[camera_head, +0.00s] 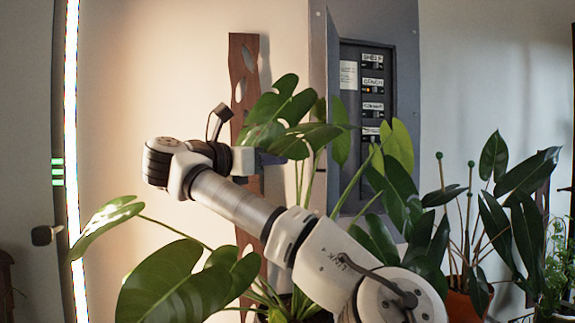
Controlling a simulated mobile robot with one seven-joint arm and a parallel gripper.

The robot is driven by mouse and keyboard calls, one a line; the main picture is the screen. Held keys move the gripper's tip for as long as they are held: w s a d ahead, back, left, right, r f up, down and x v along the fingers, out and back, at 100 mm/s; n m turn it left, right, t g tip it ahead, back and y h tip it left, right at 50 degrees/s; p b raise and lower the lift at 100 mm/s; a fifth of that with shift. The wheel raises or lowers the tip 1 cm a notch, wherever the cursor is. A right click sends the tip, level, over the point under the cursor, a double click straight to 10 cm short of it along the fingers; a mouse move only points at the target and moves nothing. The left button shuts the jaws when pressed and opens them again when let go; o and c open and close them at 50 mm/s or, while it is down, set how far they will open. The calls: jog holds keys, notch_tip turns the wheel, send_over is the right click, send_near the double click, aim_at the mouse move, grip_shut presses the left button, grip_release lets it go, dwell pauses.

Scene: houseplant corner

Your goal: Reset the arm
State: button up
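My arm reaches from the lower right up to the left in the head view, in front of the plants. Its wrist bends at the upper left, and my gripper (270,159) points right from there, toward the grey cabinet. Green leaves partly cover the gripper, and its fingers cannot be made out, so I cannot tell whether it is open or shut. I see nothing clearly held in it. A small dark part stands up from the wrist.
A grey wall cabinet (404,60) has its door (325,60) open, showing labelled switches (372,87). A large-leaved plant (165,285) surrounds my arm. A dark-leaved plant (520,210) stands right in an orange pot (462,306). A wooden plank (243,70) leans behind. Bare wall is at upper left.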

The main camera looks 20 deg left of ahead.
jog(key=shift+s+a, duration=0.25)
jog(key=shift+s, duration=0.45)
